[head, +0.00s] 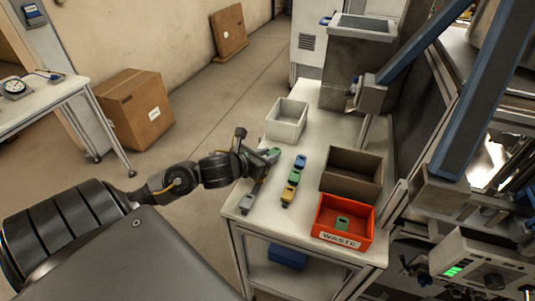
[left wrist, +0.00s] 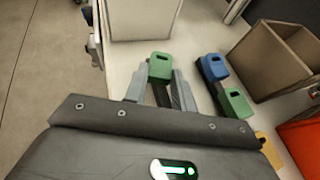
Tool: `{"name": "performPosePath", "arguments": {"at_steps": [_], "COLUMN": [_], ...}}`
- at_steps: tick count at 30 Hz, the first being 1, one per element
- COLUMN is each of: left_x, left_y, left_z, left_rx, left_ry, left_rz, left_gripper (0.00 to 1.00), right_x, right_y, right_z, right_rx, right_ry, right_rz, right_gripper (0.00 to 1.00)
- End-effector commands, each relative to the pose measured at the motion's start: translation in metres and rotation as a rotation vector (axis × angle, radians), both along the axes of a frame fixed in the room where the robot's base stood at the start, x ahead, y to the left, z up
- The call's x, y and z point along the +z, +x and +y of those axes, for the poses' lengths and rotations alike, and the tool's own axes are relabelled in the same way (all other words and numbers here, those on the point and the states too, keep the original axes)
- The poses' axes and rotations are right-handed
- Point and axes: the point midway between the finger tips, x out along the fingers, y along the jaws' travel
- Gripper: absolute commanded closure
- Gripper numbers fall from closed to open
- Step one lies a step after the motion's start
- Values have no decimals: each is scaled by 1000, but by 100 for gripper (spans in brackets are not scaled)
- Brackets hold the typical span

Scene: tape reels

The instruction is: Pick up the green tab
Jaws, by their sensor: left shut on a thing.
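My left gripper (head: 266,158) is shut on a green tab (head: 273,152) at the left side of the white table. In the left wrist view the green tab (left wrist: 160,66), with a dark slot in its top, sits between the two grey fingertips (left wrist: 160,84). The lower part of the tab is hidden by the fingers. I cannot tell whether it touches the table. A second green tab (head: 294,176) stands in a row to the right, between a blue tab (head: 300,161) and a yellow tab (head: 288,193). My right gripper is not in view.
A white bin (head: 287,122) stands behind the gripper. A grey piece (head: 247,204) lies near the table's left edge.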

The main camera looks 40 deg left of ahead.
Motion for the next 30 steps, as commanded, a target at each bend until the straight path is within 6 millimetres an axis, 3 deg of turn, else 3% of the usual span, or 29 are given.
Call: {"name": "performPosePath", "arguments": {"at_steps": [5,11,22,26,30], "left_x": [8,35,101,109,107], "left_y": [0,1,-11,-17,-19], "left_z": [1,0,-51,-76,-84], "left_rx": [0,-3,-4,-5,-7], "left_ry": [3,8,2,-7,-9], "left_rz": [-2,-6,-7,-3,1], "left_gripper": [95,95,95,95,95], "right_x": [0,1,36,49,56], "right_y": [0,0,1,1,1], "right_z": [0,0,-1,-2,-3], "right_rx": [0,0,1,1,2], "right_ry": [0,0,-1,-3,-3], "right_rz": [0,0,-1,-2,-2], "right_gripper": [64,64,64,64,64]}}
